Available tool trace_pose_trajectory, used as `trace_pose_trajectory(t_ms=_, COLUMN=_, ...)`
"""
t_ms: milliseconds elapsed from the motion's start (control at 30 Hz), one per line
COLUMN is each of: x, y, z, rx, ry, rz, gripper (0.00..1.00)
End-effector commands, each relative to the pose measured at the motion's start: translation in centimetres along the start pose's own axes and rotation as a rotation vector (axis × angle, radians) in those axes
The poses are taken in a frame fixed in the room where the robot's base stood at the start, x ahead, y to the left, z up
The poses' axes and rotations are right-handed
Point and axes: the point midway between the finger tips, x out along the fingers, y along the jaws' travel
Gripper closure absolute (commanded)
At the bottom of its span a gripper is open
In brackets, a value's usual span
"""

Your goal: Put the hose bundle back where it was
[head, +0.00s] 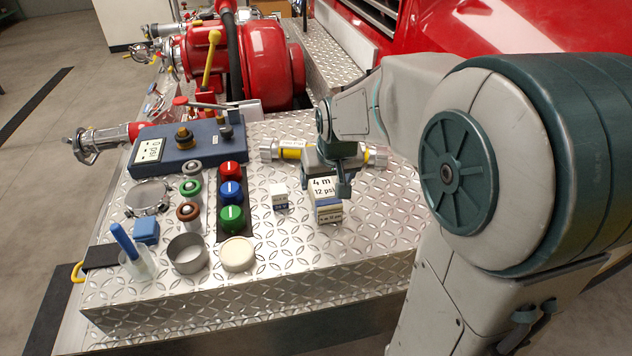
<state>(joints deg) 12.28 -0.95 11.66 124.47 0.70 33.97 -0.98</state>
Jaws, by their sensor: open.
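The hose bundle (291,153), yellow with a pale label and silver couplings, lies across the diamond-plate deck (370,250). Its left coupling shows at the left, and its other silver coupling shows to the right of my wrist. My gripper (332,170) is open and points down in front of the middle of the bundle, hiding that part. I cannot tell whether the fingers touch it or stand around it. One finger hangs just above or behind a small box marked "4 m 12 psi" (326,202).
A small white-blue box (280,196) stands left of the marked box. Red, blue and green knobs (231,193), a blue gauge unit (188,148), a tin ring (187,254) and a cream lid (237,254) crowd the left. A red pump (270,60) stands behind. The deck's front right is clear.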

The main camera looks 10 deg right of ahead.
Motion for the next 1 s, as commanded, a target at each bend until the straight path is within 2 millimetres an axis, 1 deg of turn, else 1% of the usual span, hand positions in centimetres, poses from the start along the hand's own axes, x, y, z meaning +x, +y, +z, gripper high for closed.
trace_pose_trajectory(t_ms=33, x=0.7, y=0.0, z=0.1, rx=-0.001, ry=-0.003, rz=0.0, gripper=0.22)
trace_pose_trajectory(t_ms=100, x=1.3, y=0.0, z=0.1, rx=-0.002, ry=-0.001, rz=0.0, gripper=0.22)
trace_pose_trajectory(t_ms=267, x=2.1, y=-0.1, z=0.0, rx=-0.001, ry=-0.002, rz=-0.001, gripper=0.22)
trace_pose_trajectory(t_ms=600, x=6.3, y=-0.3, z=-0.1, rx=-0.001, ry=-0.002, rz=-0.001, gripper=0.22)
trace_pose_trajectory(t_ms=733, x=6.9, y=-0.3, z=-0.1, rx=-0.002, ry=-0.001, rz=0.0, gripper=0.22)
trace_pose_trajectory(t_ms=933, x=6.9, y=-0.2, z=-0.2, rx=-0.002, ry=0.0, rz=0.0, gripper=0.22)
trace_pose_trajectory(t_ms=967, x=6.9, y=-0.2, z=-0.2, rx=-0.001, ry=0.0, rz=0.0, gripper=0.27)
trace_pose_trajectory(t_ms=1000, x=6.9, y=-0.2, z=-0.2, rx=-0.001, ry=0.0, rz=0.0, gripper=0.39)
